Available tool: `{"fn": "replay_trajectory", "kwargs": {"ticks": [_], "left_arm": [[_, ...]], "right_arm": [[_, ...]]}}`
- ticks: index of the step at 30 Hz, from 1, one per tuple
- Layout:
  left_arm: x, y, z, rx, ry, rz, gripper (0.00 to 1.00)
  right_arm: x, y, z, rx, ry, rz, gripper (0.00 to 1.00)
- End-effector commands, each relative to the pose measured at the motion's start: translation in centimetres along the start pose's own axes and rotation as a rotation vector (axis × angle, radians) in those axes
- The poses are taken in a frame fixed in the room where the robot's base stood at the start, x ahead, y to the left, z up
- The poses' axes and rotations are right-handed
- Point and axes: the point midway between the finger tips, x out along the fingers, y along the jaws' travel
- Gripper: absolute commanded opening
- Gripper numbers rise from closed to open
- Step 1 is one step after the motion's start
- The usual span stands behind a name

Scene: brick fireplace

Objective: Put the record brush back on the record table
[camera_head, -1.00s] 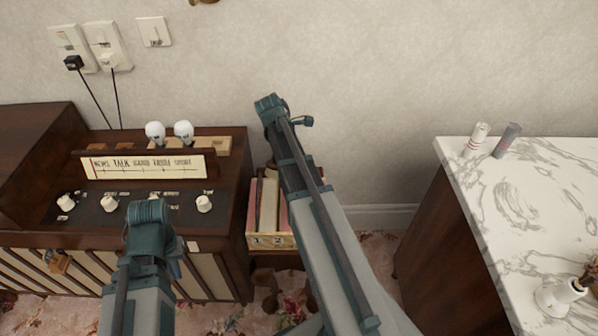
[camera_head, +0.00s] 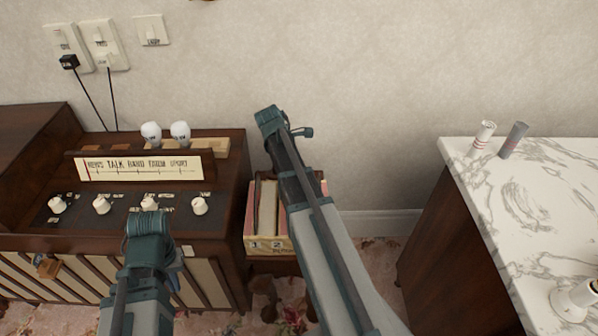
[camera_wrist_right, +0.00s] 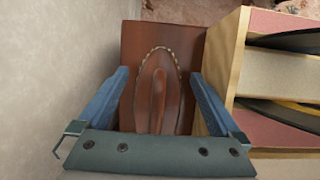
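The record brush (camera_wrist_right: 158,88) shows in the right wrist view as a dark brown wooden oval with a pale bristle edge and a raised ridge. It lies on or just above the red-brown top of the record table (camera_wrist_right: 190,45). My right gripper (camera_wrist_right: 160,72) is open, its blue fingers on either side of the brush with gaps between. In the head view the record table (camera_head: 272,268) is small and brown; my right arm hides the brush and right gripper. My left gripper (camera_head: 177,265) is mostly hidden behind its arm, over the radio cabinet.
A box of records (camera_head: 258,243) stands on the table, close beside my right gripper; the wall is on the other side. A radio cabinet (camera_head: 215,240) is at left. A marble-topped cabinet (camera_head: 480,190) with two small cylinders stands at right.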

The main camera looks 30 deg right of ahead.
Motion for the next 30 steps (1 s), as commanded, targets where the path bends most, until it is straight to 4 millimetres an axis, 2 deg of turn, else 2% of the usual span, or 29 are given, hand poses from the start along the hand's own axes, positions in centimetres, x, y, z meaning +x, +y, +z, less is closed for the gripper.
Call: {"fn": "replay_trajectory", "kwargs": {"ticks": [8,14,20,30], "left_arm": [[-0.2,0.0,0.0,0.000,0.000,0.000,0.00],[-1.4,-0.1,0.1,0.000,0.000,0.001,0.00],[-3.8,-0.3,0.2,-0.001,0.000,0.003,0.00],[-8.9,-0.8,0.5,-0.001,0.000,0.003,0.00]], "right_arm": [[-0.2,0.0,0.1,0.000,0.000,0.000,1.00],[-1.4,0.0,0.2,0.000,0.000,0.000,1.00],[-3.9,0.1,0.3,-0.001,0.000,0.001,1.00],[-9.5,0.1,0.3,-0.001,0.000,0.001,1.00]]}}
